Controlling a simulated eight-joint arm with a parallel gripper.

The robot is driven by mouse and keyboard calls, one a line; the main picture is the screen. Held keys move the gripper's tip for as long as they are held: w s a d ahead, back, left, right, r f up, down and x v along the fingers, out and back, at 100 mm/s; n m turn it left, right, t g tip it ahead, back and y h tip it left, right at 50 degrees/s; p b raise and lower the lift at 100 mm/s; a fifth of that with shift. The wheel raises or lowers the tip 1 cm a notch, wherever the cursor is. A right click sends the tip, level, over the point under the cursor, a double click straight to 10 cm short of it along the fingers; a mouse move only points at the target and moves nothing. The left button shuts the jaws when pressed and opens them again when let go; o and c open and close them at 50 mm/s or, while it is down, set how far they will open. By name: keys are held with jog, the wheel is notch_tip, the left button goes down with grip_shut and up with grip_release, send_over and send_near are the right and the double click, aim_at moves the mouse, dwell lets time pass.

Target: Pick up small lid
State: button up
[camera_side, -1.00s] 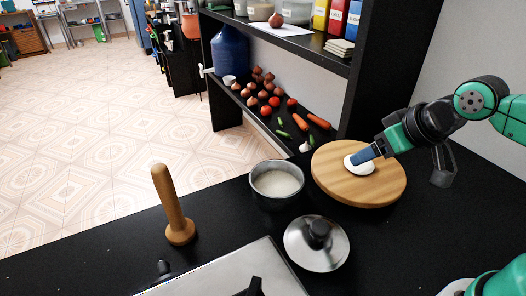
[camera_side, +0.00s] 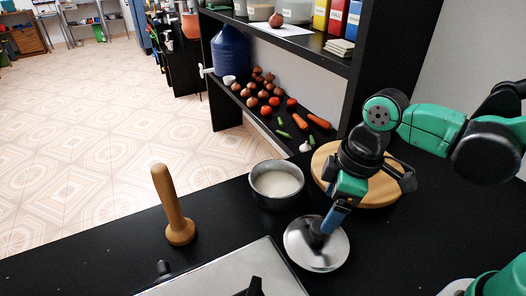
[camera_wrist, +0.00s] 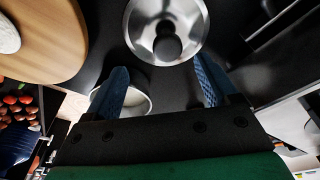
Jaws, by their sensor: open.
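The small lid (camera_side: 303,247) is a shiny metal disc with a dark round knob, lying on the black counter in front of the pot. In the wrist view the lid (camera_wrist: 143,22) is at the top centre, with its knob (camera_wrist: 167,46) just beyond and between the fingers. My gripper (camera_side: 326,230) is above the lid and points down at the knob, partly hiding it in the side view. In the wrist view my gripper (camera_wrist: 160,82) shows its two blue fingers spread apart with nothing between them.
A metal pot (camera_side: 262,198) with pale contents stands just behind the lid. A round wooden board (camera_side: 385,193) is behind right, with a white piece (camera_wrist: 8,36) on it. A wooden pestle-like tool (camera_side: 172,205) stands left. A flat stove surface (camera_side: 225,278) is at front left.

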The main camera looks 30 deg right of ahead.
aim_at(319, 229)
jog(key=shift+s+a+f+n+g, duration=0.15)
jog(key=shift+a+f+n+g, duration=0.15)
jog(key=shift+a+f+n, duration=0.15)
jog(key=shift+w+a+f, duration=0.1)
jog(key=shift+w+f, duration=0.05)
jog(key=shift+f, duration=1.15)
jog(key=shift+w+a+f, duration=0.1)
jog(key=shift+f, duration=1.2)
grip_shut()
